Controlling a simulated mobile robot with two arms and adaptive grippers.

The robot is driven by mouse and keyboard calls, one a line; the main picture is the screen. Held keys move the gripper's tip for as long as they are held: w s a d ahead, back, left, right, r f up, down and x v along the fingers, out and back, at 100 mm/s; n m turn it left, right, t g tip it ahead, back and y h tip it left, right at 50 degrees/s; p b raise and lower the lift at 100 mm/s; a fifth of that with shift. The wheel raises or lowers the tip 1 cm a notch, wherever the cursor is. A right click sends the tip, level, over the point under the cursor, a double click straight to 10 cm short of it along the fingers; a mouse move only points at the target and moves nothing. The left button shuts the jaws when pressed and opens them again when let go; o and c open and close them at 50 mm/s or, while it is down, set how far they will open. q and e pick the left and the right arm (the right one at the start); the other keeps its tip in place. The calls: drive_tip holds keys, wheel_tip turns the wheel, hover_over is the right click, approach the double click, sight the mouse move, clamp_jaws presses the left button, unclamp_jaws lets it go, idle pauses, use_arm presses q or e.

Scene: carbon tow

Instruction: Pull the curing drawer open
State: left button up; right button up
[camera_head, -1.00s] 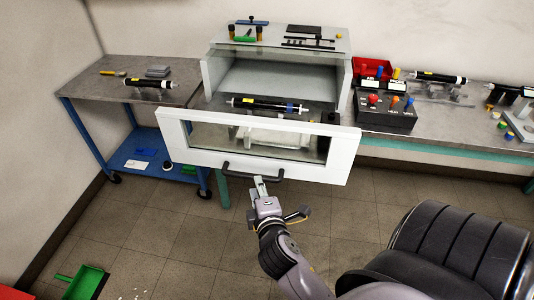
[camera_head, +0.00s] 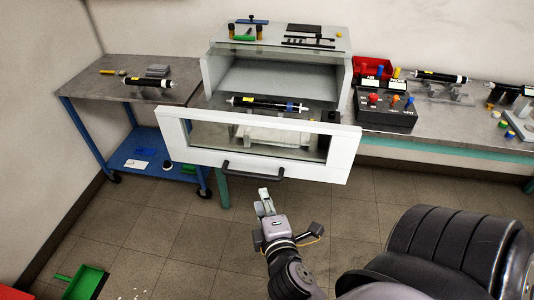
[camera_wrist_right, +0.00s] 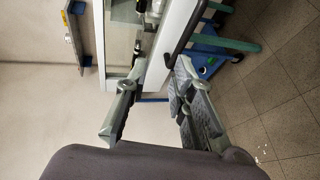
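The curing drawer's white front (camera_head: 172,131), with a glass window, stands out in front of the grey cabinet (camera_head: 338,85). The inside of the drawer shows behind it, so it stands open. Its dark bar handle (camera_head: 253,173) runs along the lower front. The handle also shows in the right wrist view (camera_wrist_right: 186,30). My right gripper (camera_head: 265,194) is below and a little right of the handle, apart from it. In the right wrist view its two fingers (camera_wrist_right: 160,66) are spread with nothing between them. My left gripper is out of view.
A black tube (camera_head: 265,104) shows just behind the drawer front. A blue cart (camera_head: 135,150) stands to the left. A control box (camera_head: 385,112) sits on the bench at right. A green dustpan (camera_head: 84,283) lies on the floor. The floor before the drawer is clear.

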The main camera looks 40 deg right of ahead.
drive_tip(key=s+a, duration=0.1)
drive_tip(key=s, duration=0.1)
drive_tip(key=shift+s+a+f, duration=0.15)
drive_tip(key=shift+s+a, duration=0.15)
drive_tip(key=shift+a, duration=0.05)
idle(0.4)
drive_tip(key=shift+f, duration=0.1)
